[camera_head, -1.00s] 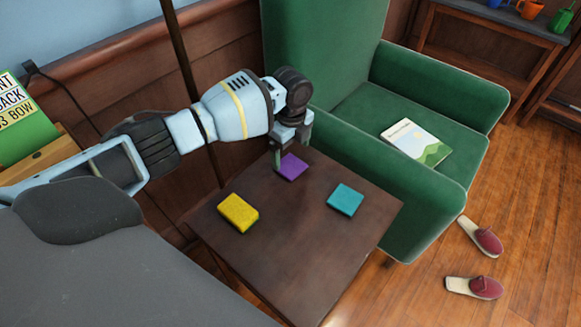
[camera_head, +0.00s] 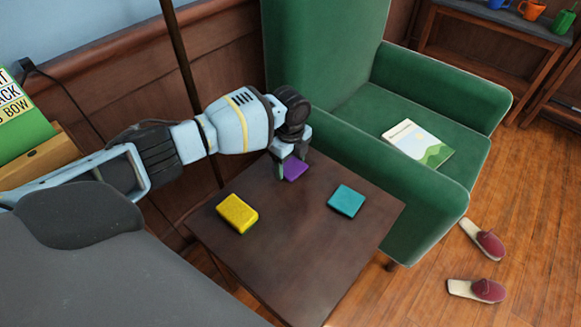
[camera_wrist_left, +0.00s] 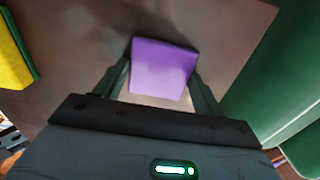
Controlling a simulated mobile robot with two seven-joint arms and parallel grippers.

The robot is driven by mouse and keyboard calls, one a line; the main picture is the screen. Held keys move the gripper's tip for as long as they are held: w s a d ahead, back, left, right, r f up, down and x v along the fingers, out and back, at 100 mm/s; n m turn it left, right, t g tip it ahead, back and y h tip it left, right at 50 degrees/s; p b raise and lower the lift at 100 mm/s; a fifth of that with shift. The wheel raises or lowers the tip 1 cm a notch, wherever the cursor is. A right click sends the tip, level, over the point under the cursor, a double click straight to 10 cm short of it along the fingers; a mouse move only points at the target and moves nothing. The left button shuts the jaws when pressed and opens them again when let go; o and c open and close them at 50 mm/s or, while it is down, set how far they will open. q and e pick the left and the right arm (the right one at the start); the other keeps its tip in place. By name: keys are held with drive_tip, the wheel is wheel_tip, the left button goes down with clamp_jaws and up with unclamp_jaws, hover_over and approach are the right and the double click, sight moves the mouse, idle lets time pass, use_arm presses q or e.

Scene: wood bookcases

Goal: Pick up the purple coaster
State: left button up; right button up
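The purple coaster (camera_head: 294,170) lies at the back of the dark side table (camera_head: 290,245), close to the green armchair. It also shows in the left wrist view (camera_wrist_left: 162,68). My left gripper (camera_head: 291,172) is down at the coaster, with one finger on each side of it. In the left wrist view its fingers (camera_wrist_left: 162,82) stand apart around the coaster, and small gaps seem to show near the fingertips. Part of the coaster is hidden by the gripper in the head view. My right gripper is not in view.
A yellow block (camera_head: 238,213) and a teal coaster (camera_head: 346,201) lie on the same table. The green armchair (camera_head: 345,170) stands against its right side, with a book (camera_head: 418,145) on the seat. Slippers (camera_head: 484,240) lie on the floor. The front of the table is clear.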

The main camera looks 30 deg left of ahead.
use_arm(q)
drive_tip(key=c, duration=0.5)
drive_tip(key=shift+c, duration=0.3)
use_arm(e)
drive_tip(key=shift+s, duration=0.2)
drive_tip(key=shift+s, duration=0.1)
use_arm(q)
drive_tip(key=shift+r, duration=0.1)
